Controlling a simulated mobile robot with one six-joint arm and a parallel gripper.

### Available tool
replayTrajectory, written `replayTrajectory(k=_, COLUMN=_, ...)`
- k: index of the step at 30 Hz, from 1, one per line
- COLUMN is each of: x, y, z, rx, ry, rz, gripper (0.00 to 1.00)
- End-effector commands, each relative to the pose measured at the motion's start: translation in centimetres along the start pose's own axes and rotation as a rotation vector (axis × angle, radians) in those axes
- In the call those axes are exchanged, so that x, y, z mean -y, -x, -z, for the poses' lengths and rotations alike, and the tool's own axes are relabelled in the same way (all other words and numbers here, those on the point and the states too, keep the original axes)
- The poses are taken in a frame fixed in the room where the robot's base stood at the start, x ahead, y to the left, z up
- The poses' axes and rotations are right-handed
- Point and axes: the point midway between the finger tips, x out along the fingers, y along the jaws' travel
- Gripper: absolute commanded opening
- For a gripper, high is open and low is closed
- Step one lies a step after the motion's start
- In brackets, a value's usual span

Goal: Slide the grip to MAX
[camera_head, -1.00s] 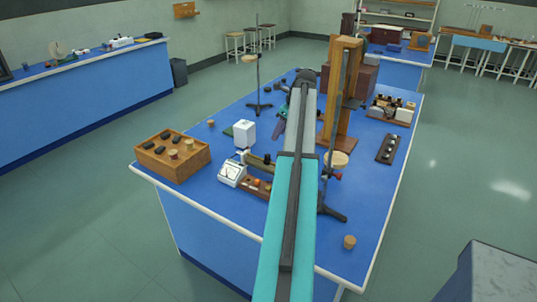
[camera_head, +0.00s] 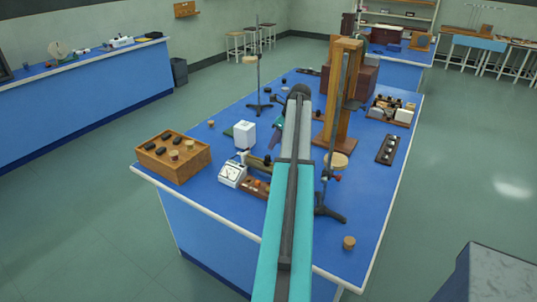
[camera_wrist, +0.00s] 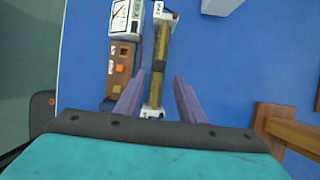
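A slide rheostat (camera_wrist: 161,44) with an olive-brown tube and white end blocks lies on the blue bench. It also shows in the head view (camera_head: 257,162), partly behind my arm. My gripper (camera_wrist: 159,80) has two purple fingers, open and apart, one to each side of the tube in the wrist view. The fingertips are just short of the grip in the picture; their height above it cannot be told. In the head view the gripper (camera_head: 277,137) is mostly hidden.
A white-faced meter (camera_wrist: 125,20) and a brown board (camera_wrist: 121,65) lie close left of the rheostat. A wooden stand (camera_head: 345,85) and a metal clamp stand (camera_head: 330,190) rise on the right. A white box (camera_head: 244,134) stands behind. Bare blue bench lies right of the rheostat.

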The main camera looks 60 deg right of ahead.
Motion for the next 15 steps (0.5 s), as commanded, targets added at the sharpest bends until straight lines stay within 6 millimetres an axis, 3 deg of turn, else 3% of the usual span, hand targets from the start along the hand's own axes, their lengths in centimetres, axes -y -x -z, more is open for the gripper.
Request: replayTrajectory(k=15, x=0.0, y=-6.0, z=0.0, rx=-0.001, ry=0.000, rz=-0.001, gripper=0.36)
